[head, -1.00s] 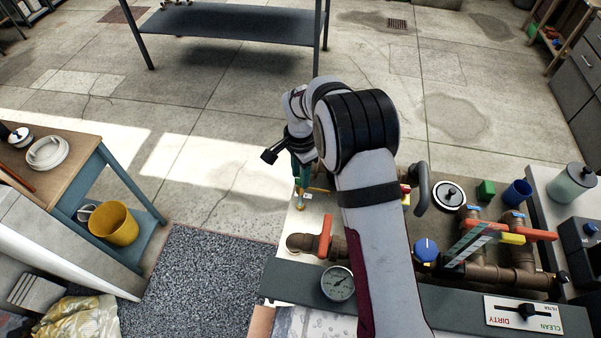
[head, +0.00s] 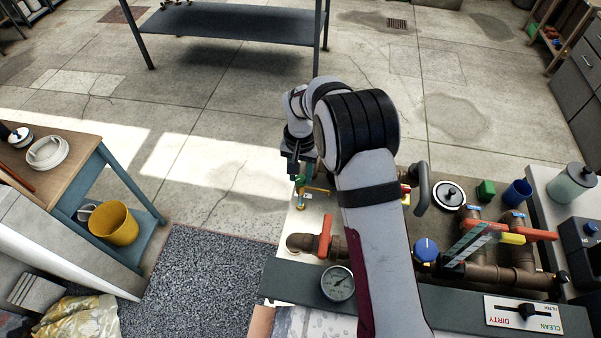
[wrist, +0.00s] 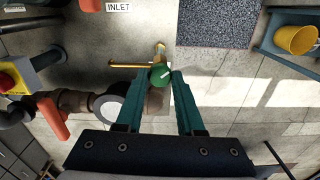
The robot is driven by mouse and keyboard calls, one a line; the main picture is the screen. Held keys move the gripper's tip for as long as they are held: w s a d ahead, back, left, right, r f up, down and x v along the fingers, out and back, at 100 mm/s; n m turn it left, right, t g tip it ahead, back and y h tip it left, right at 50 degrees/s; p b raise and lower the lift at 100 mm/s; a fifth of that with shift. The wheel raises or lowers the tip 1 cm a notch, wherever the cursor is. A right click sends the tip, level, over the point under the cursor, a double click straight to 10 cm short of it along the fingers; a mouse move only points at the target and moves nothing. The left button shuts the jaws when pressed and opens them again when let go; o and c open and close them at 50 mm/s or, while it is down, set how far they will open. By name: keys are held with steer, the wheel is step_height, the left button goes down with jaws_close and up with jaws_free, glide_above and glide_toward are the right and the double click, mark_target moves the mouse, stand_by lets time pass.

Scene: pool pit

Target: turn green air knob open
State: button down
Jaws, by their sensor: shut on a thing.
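The green air knob (wrist: 161,76) is a round green knob with a white mark, on brass piping (wrist: 130,65) in the wrist view. My gripper (wrist: 163,78) has its two teal fingers on either side of the knob, shut on it. In the head view my gripper (head: 299,182) points down at the left end of the pipe bench, with the brass piping (head: 301,206) just below it. My arm and fingers hide most of the knob there.
An orange-red valve handle (head: 325,236) and a pressure gauge (head: 338,283) are close by. Brown pipes (head: 490,272), a blue knob (head: 426,250) and a dirty/clean slider (head: 527,312) lie to the right. Open floor lies to the left of my gripper.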

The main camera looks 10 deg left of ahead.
mark_target(301, 178)
steer(key=n, duration=1.1)
steer(key=shift+n, duration=1.6)
steer(key=c, duration=0.5)
jaws_free()
step_height(301, 178, up, 16)
steer(key=shift+f, duration=0.1)
